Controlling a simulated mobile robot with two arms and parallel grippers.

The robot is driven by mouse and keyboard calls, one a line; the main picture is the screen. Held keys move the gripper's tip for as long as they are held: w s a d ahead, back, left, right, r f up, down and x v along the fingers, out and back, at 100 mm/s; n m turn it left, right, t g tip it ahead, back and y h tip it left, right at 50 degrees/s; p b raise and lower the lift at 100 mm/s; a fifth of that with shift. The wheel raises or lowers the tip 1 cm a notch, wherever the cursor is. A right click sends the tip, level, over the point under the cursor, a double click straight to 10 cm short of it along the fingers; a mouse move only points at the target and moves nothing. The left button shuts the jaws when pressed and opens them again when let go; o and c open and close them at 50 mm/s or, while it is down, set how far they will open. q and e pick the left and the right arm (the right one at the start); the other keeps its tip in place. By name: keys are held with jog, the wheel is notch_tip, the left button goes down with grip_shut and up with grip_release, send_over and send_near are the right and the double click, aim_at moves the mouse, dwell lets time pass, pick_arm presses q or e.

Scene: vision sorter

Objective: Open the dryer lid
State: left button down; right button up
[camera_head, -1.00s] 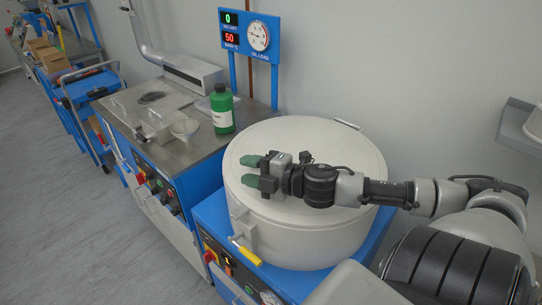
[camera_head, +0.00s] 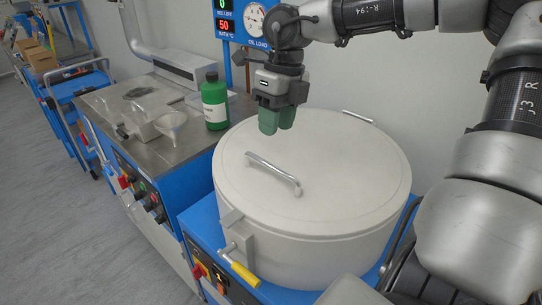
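The dryer is a white round drum on a blue base. Its lid (camera_head: 340,190) lies flat and closed on top. A metal bar handle (camera_head: 274,172) stands on the lid, left of its middle. A yellow-gripped latch lever (camera_head: 243,272) is at the drum's front left. My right gripper (camera_head: 277,130) points down above the back left part of the lid, apart from the handle. Its two green-grey fingertips are close together, with nothing visible between them; whether they touch is unclear. My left gripper is not in view.
A green bottle (camera_head: 215,102) stands on the steel bench left of the dryer, close to my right gripper. A blue display panel (camera_head: 239,22) rises behind. A blue cart (camera_head: 77,100) stands at the far left.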

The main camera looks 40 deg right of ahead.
jog(key=f, duration=0.2)
jog(key=a+f, duration=0.1)
jog(key=f, duration=0.4)
jog(key=shift+a+f, duration=0.25)
jog(key=shift+f, duration=0.1)
jog(key=shift+c, duration=0.3)
grip_shut()
